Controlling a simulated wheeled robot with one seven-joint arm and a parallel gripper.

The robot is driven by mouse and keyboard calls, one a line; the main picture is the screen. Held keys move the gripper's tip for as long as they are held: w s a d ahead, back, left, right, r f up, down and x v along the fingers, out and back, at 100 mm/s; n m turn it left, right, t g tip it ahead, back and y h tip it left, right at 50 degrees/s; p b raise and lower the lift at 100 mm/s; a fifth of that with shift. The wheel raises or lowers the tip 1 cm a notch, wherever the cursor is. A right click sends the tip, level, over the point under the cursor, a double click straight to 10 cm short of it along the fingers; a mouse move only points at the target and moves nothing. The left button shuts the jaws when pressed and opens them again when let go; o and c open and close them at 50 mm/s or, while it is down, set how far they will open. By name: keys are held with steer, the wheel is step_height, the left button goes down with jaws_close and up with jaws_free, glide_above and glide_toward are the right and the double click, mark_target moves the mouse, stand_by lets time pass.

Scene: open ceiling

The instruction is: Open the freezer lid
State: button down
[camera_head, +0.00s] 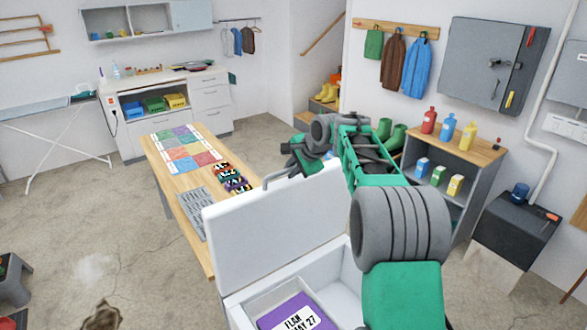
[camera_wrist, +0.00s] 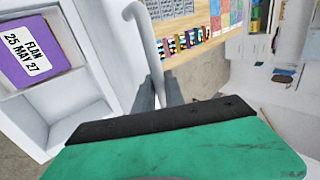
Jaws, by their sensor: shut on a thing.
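The white freezer lid (camera_head: 270,225) stands raised, close to upright, above the open freezer body (camera_head: 235,312). Its curved white handle (camera_head: 275,179) is at the lid's top edge and also shows in the wrist view (camera_wrist: 146,45). My green gripper (camera_head: 296,158) is at the top of the lid, shut on the handle. The freezer interior is exposed, with a purple labelled package (camera_head: 295,316) inside.
A wooden table (camera_head: 160,154) with coloured squares, a grey grid and small dark packets stands behind and left of the lid. A grey shelf with bottles (camera_head: 440,150) and a black-topped box (camera_head: 516,222) stand right. Floor at left is mostly clear.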

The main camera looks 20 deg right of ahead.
steer(key=shift+w+a+r, duration=0.1)
steer(key=shift+w+r, duration=0.05)
steer(key=c, duration=1.8)
jaws_free()
steer(key=shift+w, duration=0.1)
steer(key=shift+o, duration=0.5)
steer(key=shift+w, duration=0.15)
steer(key=b+v, duration=0.1)
steer(key=v, duration=0.7)
steer(key=shift+b, duration=0.35)
